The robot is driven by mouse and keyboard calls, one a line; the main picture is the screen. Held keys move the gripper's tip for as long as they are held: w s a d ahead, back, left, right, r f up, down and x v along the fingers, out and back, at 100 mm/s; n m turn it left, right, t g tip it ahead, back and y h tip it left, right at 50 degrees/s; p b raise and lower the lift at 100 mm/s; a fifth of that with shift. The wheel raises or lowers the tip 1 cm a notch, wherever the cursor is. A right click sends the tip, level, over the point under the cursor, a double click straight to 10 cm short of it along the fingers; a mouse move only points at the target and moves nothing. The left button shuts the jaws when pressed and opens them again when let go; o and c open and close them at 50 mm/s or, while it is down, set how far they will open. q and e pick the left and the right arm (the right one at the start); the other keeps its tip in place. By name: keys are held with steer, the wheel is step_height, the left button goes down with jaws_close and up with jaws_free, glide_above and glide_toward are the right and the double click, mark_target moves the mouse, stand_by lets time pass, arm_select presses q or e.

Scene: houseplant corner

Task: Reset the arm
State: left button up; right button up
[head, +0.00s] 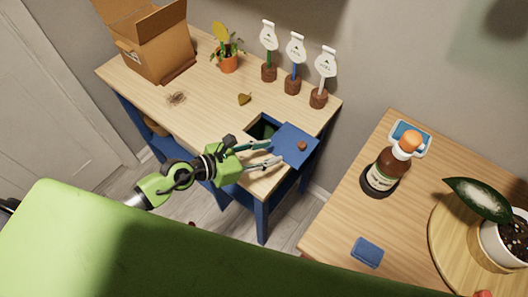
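My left gripper (274,152) reaches in from the left over the front right corner of the wooden bench. Its two fingers are apart, with nothing visible between them. A blue panel (290,138) with a small brown lump (302,146) on it lies just right of the fingertips, beside a dark square opening (262,128) in the bench top. I cannot tell whether the fingers touch the panel. My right gripper is out of view.
The bench (210,105) also holds a cardboard box (160,50), a potted plant (229,62), a yellow leaf (244,99), a dry brown tangle (176,98) and three labelled stakes (293,70). The right table (335,215) holds a brown bottle (388,170), a blue block (367,252) and a white pot (505,240).

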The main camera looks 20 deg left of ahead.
arm_select(q)
steer(key=shift+s+a+r, duration=0.2)
steer(key=shift+s+a, duration=0.15)
stand_by(0.3)
